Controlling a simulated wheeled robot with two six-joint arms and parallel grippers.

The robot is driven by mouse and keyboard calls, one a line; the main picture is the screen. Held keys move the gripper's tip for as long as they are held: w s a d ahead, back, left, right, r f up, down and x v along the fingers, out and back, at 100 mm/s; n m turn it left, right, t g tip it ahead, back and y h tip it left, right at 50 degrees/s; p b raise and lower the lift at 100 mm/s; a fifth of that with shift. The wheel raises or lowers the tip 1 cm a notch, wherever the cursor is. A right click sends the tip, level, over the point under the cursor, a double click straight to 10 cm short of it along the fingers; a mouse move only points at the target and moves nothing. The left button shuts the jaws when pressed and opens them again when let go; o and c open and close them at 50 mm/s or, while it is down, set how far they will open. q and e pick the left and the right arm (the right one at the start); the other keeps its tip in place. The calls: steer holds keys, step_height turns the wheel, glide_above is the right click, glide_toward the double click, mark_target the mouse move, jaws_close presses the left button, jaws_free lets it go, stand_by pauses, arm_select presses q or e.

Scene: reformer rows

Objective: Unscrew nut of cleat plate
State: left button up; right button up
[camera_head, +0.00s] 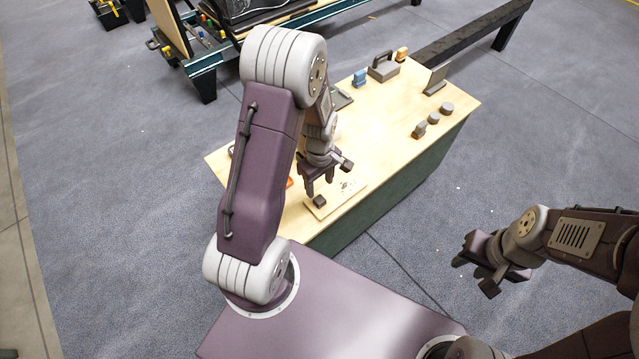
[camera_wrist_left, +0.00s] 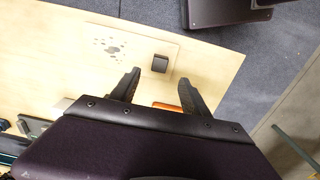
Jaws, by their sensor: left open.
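The cleat plate (camera_head: 347,193) is a thin pale board on the near end of the wooden bench. A cluster of small grey marks or holes shows on it in the left wrist view (camera_wrist_left: 112,47). A dark squarish piece (camera_head: 319,201), seemingly the nut, sits at one end of the board; it also shows in the left wrist view (camera_wrist_left: 160,63). My left gripper (camera_head: 318,189) is open and empty above this end. In the wrist view its fingertips (camera_wrist_left: 158,78) are apart, with the piece just beyond the gap. My right gripper (camera_head: 474,276) looks open and empty, off the bench's right side.
The bench top (camera_head: 385,125) is clear in the middle. Small dark round pieces (camera_head: 433,119) stand near its right edge. A grey handled block (camera_head: 383,67) and a blue piece (camera_head: 360,78) stand at the far end. An orange item (camera_wrist_left: 167,106) lies partly hidden behind my left gripper.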

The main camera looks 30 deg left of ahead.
mark_target(320, 199)
arm_select(q)
step_height(320, 199, down, 8)
steer(key=shift+f+b, duration=0.15)
steer(key=shift+b, duration=0.6)
jaws_close()
steer(key=shift+r+n+p, duration=0.25)
steer(key=shift+n+p, duration=0.4)
steer(key=shift+n, duration=0.45)
steer(key=shift+n+p, duration=0.4)
steer(key=shift+n, duration=0.7)
steer(key=n+p, duration=0.1)
steer(key=n, duration=0.3)
steer(key=shift+f, duration=0.1)
steer(key=shift+f+n, duration=0.15)
steer(key=shift+n, duration=0.25)
